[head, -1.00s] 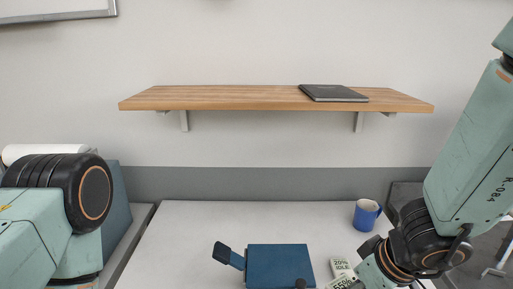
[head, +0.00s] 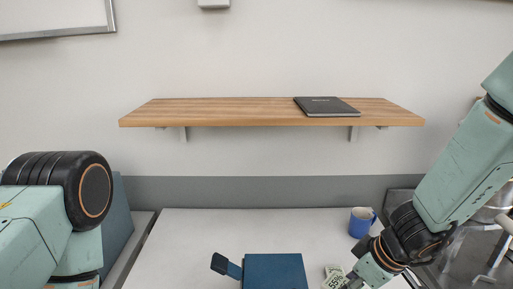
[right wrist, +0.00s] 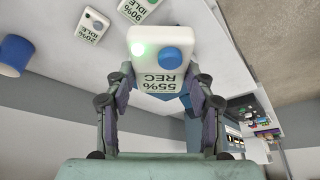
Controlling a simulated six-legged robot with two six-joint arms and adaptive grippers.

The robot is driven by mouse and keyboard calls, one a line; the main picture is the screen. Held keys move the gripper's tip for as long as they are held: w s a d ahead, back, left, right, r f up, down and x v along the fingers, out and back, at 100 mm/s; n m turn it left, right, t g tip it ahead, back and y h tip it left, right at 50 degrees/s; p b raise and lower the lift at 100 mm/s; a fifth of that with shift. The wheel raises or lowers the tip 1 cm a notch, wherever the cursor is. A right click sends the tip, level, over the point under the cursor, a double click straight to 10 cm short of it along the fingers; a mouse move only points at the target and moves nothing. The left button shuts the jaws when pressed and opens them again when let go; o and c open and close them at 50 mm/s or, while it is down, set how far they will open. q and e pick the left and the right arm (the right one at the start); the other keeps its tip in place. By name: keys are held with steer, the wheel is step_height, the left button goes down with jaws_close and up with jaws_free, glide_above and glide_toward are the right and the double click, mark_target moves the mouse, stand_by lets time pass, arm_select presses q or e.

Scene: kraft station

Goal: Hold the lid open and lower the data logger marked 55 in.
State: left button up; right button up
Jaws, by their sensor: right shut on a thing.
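The data logger (right wrist: 158,55) is a white block marked 55% REC with a lit green lamp and a blue button. My right gripper (right wrist: 155,92) is shut on it in the right wrist view. In the head view my right arm reaches down to the right of a dark blue box or its lid (head: 276,271), which the lower edge cuts off. A blue arm with a dark tab (head: 220,263) sticks out at its left. I cannot tell how far the lid is open. My left arm is at the left edge; its gripper is not in view.
A logger marked 20% IDLE (right wrist: 92,26) and one marked 90% IDLE (right wrist: 137,9) lie on the white table (head: 200,235). A blue mug (head: 361,222) stands at the table's back right. A wooden shelf (head: 220,112) with a dark notebook (head: 327,106) hangs above.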

mark_target(344, 275)
steer(key=shift+w+d, duration=0.15)
steer(key=shift+w, duration=0.05)
steer(key=shift+w+n, duration=0.2)
steer(key=shift+n, duration=0.1)
steer(key=shift+w, duration=0.25)
steer(key=shift+w+a+n+g, duration=0.3)
steer(key=shift+w+a+n, duration=0.2)
steer(key=shift+w+d, duration=0.1)
steer(key=shift+w, duration=0.1)
steer(key=shift+w+d+f+n+y+b, duration=0.1)
steer(key=shift+w+d+n+y+b, duration=0.25)
steer(key=shift+d, duration=0.2)
steer(key=shift+w+d+n+g+b, duration=0.75)
steer(key=shift+w+n+g+b, duration=0.65)
steer(key=shift+w+n, duration=2.75)
arm_select(q)
step_height(344, 275, down, 7)
steer(key=b, duration=0.3)
steer(key=shift+a, duration=0.15)
arm_select(e)
steer(key=shift+m+y, duration=0.25)
steer(key=shift+m, duration=0.45)
steer(key=f, duration=0.4)
steer(key=shift+w+f, duration=0.1)
steer(key=shift+w, duration=0.3)
